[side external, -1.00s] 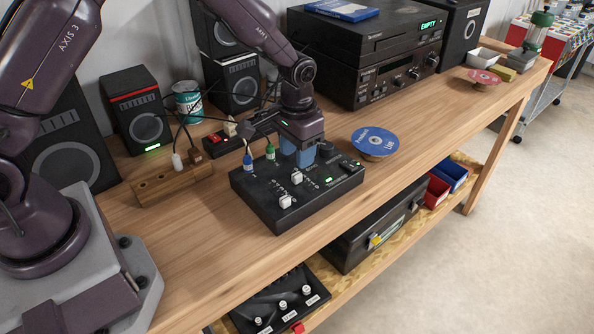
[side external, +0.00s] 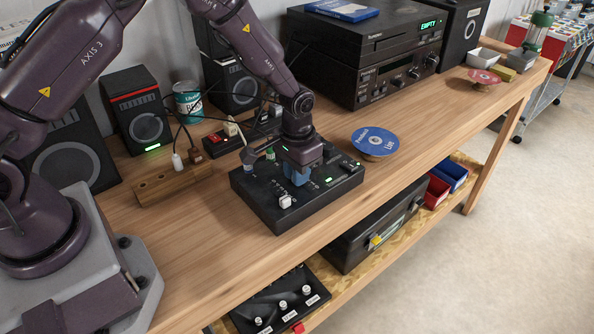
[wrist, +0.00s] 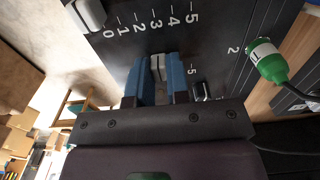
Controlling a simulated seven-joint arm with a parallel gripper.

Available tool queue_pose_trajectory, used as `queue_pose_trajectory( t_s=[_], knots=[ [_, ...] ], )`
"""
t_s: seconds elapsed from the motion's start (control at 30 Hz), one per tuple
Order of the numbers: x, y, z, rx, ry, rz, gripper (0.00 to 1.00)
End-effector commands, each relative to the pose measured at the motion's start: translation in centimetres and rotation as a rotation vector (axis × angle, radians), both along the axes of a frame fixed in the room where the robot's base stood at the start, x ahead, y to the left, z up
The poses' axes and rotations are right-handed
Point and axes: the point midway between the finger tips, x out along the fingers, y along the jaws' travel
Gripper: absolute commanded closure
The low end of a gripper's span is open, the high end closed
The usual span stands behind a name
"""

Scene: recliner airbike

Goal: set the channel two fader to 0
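The black mixer box (side external: 262,207) lies on the bench with two white fader caps. In the wrist view, one white cap (wrist: 90,13) is at the 0 end of its scale; it shows in the side view too (side external: 285,201). My gripper (wrist: 158,75) is down over the other, which I take as the channel two fader (wrist: 158,67). Its blue fingers stand on both sides of the cap and appear to touch it. A 5 shows just right of the fingers; its other numbers are hidden. In the side view my gripper (side external: 295,178) hides this cap.
A green plug (wrist: 267,62) stands beside a printed 2, close to my gripper. Cables run behind the mixer. A wooden block (side external: 172,184) lies left of it, and a blue disc (side external: 375,141) right of it. Bare bench lies in front.

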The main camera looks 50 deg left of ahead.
Motion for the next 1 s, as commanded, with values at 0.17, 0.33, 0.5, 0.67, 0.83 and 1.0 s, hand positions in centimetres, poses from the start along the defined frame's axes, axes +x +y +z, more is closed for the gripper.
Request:
queue_pose_trajectory(
  t_s=[0.17, 0.33, 0.5, 0.67, 0.83, 1.0],
  knots=[
    [0.0, -1.3, 0.0, 0.000, 0.000, -0.005, 1.00],
    [0.1, -3.8, 0.1, 0.000, -0.001, -0.005, 1.00],
    [0.0, -4.4, 0.1, -0.001, -0.001, -0.001, 1.00],
    [0.0, -4.5, 0.1, -0.004, -0.002, -0.002, 1.00],
    [0.0, -4.5, 0.1, -0.004, -0.001, -0.002, 0.57],
    [0.0, -4.4, 0.0, -0.002, 0.000, -0.001, 0.57]
  ],
)
